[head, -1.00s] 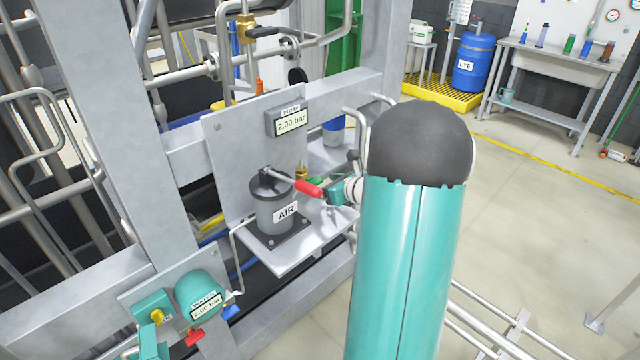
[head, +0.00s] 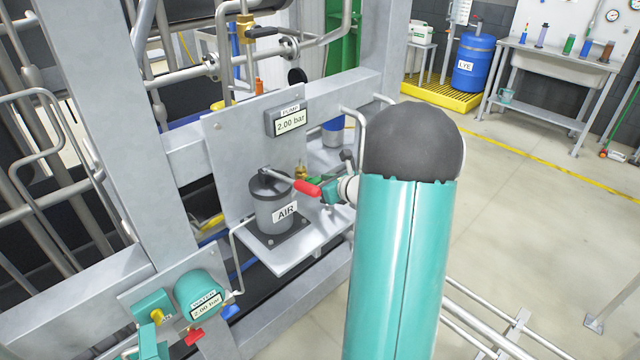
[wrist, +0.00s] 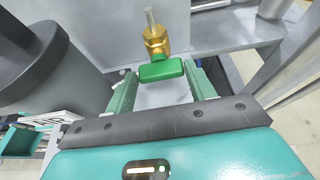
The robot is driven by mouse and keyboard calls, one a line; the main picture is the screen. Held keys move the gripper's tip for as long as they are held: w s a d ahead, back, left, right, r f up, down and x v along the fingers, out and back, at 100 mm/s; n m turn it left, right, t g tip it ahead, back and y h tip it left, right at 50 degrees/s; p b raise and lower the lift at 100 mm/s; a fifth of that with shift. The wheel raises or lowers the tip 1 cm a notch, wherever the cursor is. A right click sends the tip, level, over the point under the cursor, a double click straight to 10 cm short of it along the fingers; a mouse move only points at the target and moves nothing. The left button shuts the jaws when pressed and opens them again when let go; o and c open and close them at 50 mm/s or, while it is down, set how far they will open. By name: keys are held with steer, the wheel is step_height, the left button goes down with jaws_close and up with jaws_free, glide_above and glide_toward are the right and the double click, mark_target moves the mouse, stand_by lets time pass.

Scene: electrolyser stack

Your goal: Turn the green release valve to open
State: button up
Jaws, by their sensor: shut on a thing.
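The release valve has a green handle (wrist: 161,70) on a brass body (wrist: 155,40), seen at the top middle of the wrist view. In the head view its brass body (head: 301,172) stands just behind the red-gripped pump lever, and the green part is mostly hidden there. My gripper (wrist: 160,74) is shut on the green handle, with one finger at each end of it. The handle lies crosswise to the fingers in the wrist view. In the head view my gripper (head: 326,190) is partly hidden by the red grip.
The grey AIR pump (head: 272,204) and its lever with a red grip (head: 307,189) stand close left of my gripper. The PUMP display (head: 290,122) above reads 2.00 bar. A teal WATER gauge (head: 200,296) sits lower left. Open floor lies to the right.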

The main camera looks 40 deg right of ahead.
steer(key=n+h, duration=0.2)
steer(key=n, duration=0.1)
steer(key=shift+a, duration=0.4)
steer(key=n, duration=0.1)
steer(key=n+h, duration=0.2)
steer(key=shift+a+f+t, duration=0.25)
steer(key=shift+f+t, duration=0.05)
steer(key=shift+t, duration=0.1)
steer(key=n, duration=0.2)
steer(key=n+t+h, duration=0.1)
steer(key=shift+a+f+n+h, duration=0.15)
steer(key=shift+f+n+h, duration=0.15)
steer(key=shift+n, duration=0.1)
steer(key=n+t+h, duration=0.1)
steer(key=n, duration=0.2)
steer(key=shift+f, duration=0.2)
steer(key=shift+n, duration=0.4)
steer(key=o, duration=1)
